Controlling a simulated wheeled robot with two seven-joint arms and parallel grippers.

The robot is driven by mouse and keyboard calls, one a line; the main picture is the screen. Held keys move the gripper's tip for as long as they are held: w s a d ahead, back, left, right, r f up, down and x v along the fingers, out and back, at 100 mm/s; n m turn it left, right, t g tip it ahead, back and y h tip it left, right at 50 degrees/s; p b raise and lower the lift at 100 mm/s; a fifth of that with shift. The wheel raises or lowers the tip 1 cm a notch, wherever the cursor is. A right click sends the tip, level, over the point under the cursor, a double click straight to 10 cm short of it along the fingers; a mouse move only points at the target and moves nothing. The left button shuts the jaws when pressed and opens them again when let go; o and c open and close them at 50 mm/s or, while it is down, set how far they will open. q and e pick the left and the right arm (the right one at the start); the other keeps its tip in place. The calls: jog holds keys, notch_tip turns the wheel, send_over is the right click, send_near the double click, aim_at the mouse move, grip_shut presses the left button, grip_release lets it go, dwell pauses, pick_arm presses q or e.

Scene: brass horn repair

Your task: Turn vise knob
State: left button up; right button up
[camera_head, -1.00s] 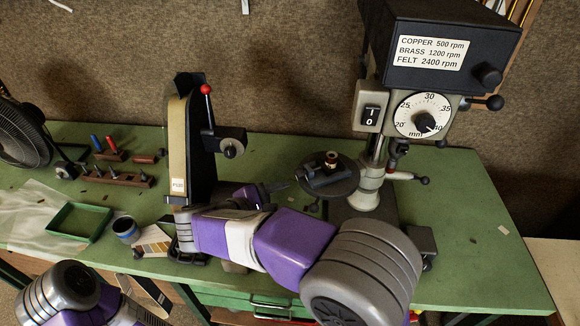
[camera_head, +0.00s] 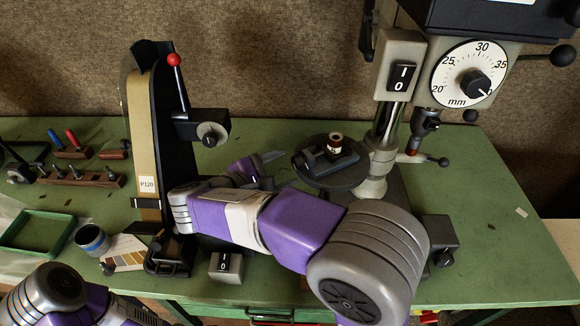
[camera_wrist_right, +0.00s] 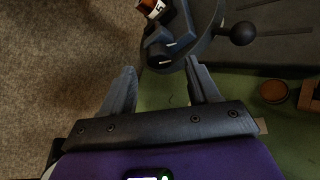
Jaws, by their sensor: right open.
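The small dark vise (camera_head: 338,160) sits on the round drill-press table (camera_head: 360,180), with a brown and white cylindrical piece (camera_head: 335,143) at it. The vise also shows at the top of the right wrist view (camera_wrist_right: 172,40), its near end facing my fingers. Its knob cannot be made out clearly. My right gripper (camera_head: 270,168) is just left of the round table. In the wrist view the right gripper (camera_wrist_right: 163,82) is open and empty, its fingers spread below the vise and apart from it. My left forearm shows at bottom left; its gripper is out of frame.
The drill press with its depth dial (camera_head: 469,73) stands behind the vise. A belt sander (camera_head: 150,140) with a red-tipped lever stands left of my right arm. A black ball handle (camera_wrist_right: 243,33) juts beside the round table.

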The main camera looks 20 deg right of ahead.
aim_at(294, 164)
jog(key=shift+x, duration=1.75)
jog(key=shift+w, duration=0.15)
jog(key=c, duration=1)
jog(key=shift+r+p, duration=0.15)
jog(key=shift+p, duration=0.3)
jog(key=n+g+p, duration=0.3)
jog(key=n+p, duration=0.1)
jog(key=p, duration=0.7)
jog(key=n+g+p, duration=0.2)
jog(key=n+p, duration=0.1)
jog(key=p, duration=0.8)
jog(key=shift+w+a+r+n+g, duration=0.1)
jog(key=shift+w+n+g, duration=0.15)
jog(key=shift+n+g, duration=0.15)
jog(key=shift+w+f+n+g+p, duration=0.1)
jog(key=shift+f+n+g+p, duration=0.1)
jog(key=shift+n+g+p, duration=0.6)
jog(key=n, duration=0.1)
jog(key=n+g+h, duration=0.1)
jog(key=n, duration=0.1)
jog(key=shift+f+g, duration=0.2)
jog(key=shift+g, duration=0.1)
jog(key=shift+w+n+g+h, duration=0.1)
jog(key=shift+n+g+h, duration=0.45)
jog(key=shift+n, duration=0.85)
